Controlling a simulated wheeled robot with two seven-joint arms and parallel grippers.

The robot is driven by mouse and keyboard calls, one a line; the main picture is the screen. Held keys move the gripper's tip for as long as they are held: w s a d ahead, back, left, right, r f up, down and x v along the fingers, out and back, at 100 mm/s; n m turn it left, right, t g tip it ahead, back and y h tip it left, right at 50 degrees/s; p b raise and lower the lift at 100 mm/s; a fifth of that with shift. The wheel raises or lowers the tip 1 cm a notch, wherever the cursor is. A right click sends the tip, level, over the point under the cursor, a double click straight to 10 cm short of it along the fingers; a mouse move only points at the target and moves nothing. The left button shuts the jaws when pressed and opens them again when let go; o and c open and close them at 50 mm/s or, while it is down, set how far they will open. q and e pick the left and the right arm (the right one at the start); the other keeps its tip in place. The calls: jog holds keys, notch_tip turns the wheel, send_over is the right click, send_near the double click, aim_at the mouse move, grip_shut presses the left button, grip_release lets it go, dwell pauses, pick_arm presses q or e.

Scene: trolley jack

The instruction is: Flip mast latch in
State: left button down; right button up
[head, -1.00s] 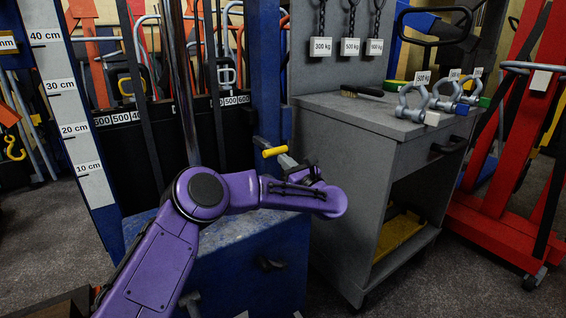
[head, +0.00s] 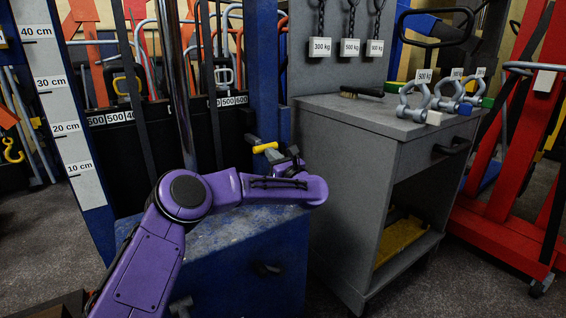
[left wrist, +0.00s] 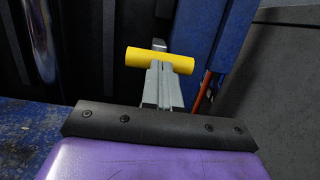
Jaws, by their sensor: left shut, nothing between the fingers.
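The mast latch shows as a short yellow handle (head: 265,147) low beside the blue right-hand mast post (head: 264,80). In the left wrist view the yellow handle (left wrist: 160,60) lies crosswise, just beyond my fingertips. The latch's base is hidden. My right gripper is not in view.
A grey cabinet (head: 350,140) with several shackles (head: 445,97) on top stands close to the right. A blue painted base (head: 235,265) lies below my arm. A centimetre scale (head: 60,110) stands at left. A red lift frame (head: 500,200) stands far right.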

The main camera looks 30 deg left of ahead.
pick_arm(q)
jog(key=shift+a+r, duration=0.15)
jog(key=shift+r, duration=0.15)
jog(key=b+v, duration=0.1)
jog(key=v, duration=0.1)
jog(key=b+v, duration=0.1)
jog(key=v, duration=0.1)
jog(key=shift+w+f, duration=0.15)
jog(key=shift+f, duration=0.2)
jog(key=p+v, duration=0.2)
jog(key=v, duration=0.8)
jog(key=shift+d, duration=0.2)
